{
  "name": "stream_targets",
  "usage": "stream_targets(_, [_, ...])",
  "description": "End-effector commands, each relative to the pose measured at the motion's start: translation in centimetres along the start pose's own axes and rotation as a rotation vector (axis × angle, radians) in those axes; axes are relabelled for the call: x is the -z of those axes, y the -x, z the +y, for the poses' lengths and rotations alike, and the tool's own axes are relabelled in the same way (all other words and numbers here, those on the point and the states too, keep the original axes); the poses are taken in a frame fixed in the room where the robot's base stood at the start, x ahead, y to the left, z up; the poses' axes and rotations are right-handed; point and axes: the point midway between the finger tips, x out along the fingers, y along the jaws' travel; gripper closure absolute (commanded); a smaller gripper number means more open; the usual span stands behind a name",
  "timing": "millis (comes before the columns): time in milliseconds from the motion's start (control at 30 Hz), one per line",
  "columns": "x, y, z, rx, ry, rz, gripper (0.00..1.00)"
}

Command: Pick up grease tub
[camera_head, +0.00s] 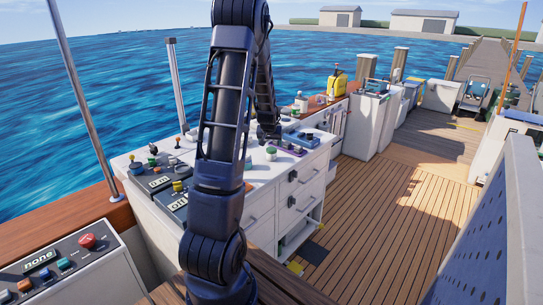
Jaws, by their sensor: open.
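A small round pale tub with a green top (271,154), which looks like the grease tub, stands on the white counter (259,172) just right of my arm. My gripper (268,138) is at the end of the dark arm, pointing down, close above or behind the tub in the picture. It is open and I see nothing held in it. The gap between gripper and tub is too small to judge. My arm's near links hide part of the counter.
A blue tray (300,137) and small dark items on a purple mat (287,149) lie right of the tub. Control boxes (153,181) with knobs stand on the left. A yellow container (337,83) is farther back.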

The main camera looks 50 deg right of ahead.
Motion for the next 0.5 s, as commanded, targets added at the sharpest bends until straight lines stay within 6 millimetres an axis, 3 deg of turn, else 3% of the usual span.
stream_targets(200, [-0.1, -3.0, -0.1, 0.001, 0.002, -0.003, 0.26])
stream_targets(500, [-0.1, -4.7, -0.1, 0.001, 0.002, -0.001, 0.26])
